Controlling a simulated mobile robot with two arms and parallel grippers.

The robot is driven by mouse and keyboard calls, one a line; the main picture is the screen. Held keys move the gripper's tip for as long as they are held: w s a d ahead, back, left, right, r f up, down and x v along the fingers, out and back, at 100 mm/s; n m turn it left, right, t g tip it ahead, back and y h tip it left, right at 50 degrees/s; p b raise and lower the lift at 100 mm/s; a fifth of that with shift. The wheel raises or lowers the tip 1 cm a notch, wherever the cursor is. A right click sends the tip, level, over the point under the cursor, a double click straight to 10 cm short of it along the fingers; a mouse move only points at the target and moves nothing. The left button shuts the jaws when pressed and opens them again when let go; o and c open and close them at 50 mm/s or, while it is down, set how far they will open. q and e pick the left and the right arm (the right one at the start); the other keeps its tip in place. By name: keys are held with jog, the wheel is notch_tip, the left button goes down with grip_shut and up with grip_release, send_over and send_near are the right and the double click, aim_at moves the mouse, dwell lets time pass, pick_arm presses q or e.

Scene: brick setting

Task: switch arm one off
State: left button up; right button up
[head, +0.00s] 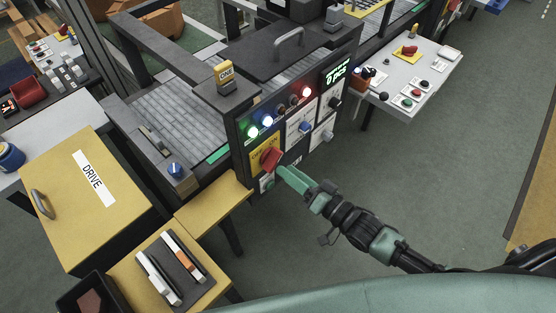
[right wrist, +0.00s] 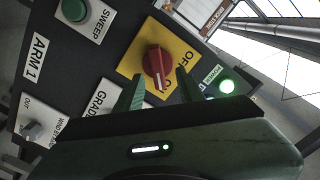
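A red rotary knob (head: 270,157) on a yellow plate (head: 256,165) is at the lower left of the dark control panel. In the right wrist view the knob (right wrist: 153,62) sits on the yellow plate (right wrist: 186,42), which carries the word OFF. The panel has an ARM 1 label (right wrist: 38,56). My right gripper (head: 283,173) is open just in front of the knob. In the right wrist view its fingers (right wrist: 160,80) stand on either side of the knob's lower end, with gaps visible. Contact is not visible. My left gripper is out of view.
A lit green lamp (right wrist: 227,86) is beside the plate. A green SWEEP button (right wrist: 75,10) and a grey knob (right wrist: 33,131) are on the same panel. A yellow ONE tag (head: 224,73) stands above. The yellow DRIVE box (head: 90,220) is at left.

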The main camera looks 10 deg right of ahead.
aim_at(277, 163)
jog(key=x, duration=0.4)
jog(key=shift+w+d+p, duration=0.15)
jog(key=shift+p, duration=0.2)
jog(key=shift+w+a, duration=0.25)
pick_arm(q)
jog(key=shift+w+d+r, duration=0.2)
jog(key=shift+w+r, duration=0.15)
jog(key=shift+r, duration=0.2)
pick_arm(e)
jog(key=shift+f, duration=0.1)
jog(key=shift+c, duration=0.6)
grip_shut()
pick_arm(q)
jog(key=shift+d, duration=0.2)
